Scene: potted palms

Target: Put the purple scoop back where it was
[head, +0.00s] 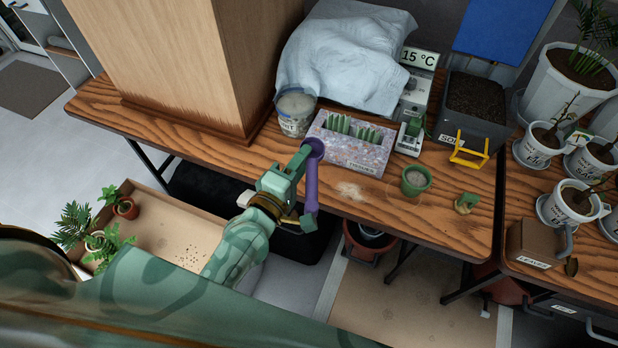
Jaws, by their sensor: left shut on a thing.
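The purple scoop (311,186) is in the grip of my left gripper (303,190), in the middle of the head view. Its round end is at the top, against the near left side of the tissue box in the picture, and its straight handle runs down from there. The scoop shows in front of the wooden table's front edge (240,155); I cannot tell whether it touches the table or the box. My left gripper is shut on the scoop, and its fingers hide part of it. My right gripper is not in view.
A tissue box with green markers (372,157), a tin (296,110), a small green pot (416,180) and a soil bin (470,105) stand on the table. Pale powder (350,190) lies near the front. A cardboard tray of plants (165,235) is lower left. White pots (570,200) crowd the right.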

